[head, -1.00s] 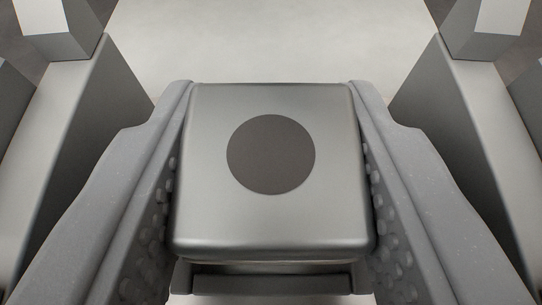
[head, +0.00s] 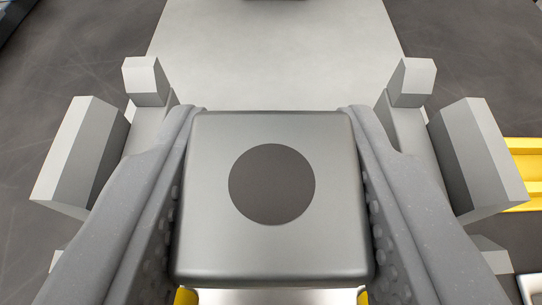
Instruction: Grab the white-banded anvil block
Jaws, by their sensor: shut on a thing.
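A grey metal block (head: 272,245) with rounded edges and a dark round disc on its upper face fills the middle of the head view. My gripper (head: 271,122) is shut on it, with one studded finger against its left side and one against its right. The block appears held above the pale surface (head: 270,55). I see no white band on the face turned to me; its other sides are hidden, so I cannot confirm its marking.
Grey angular blocks stand left (head: 80,155) and right (head: 478,155) of the fingers. A yellow bar (head: 525,172) lies at the right, with part of a light tray (head: 530,288) below it. Dark scratched floor (head: 460,60) shows on both sides.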

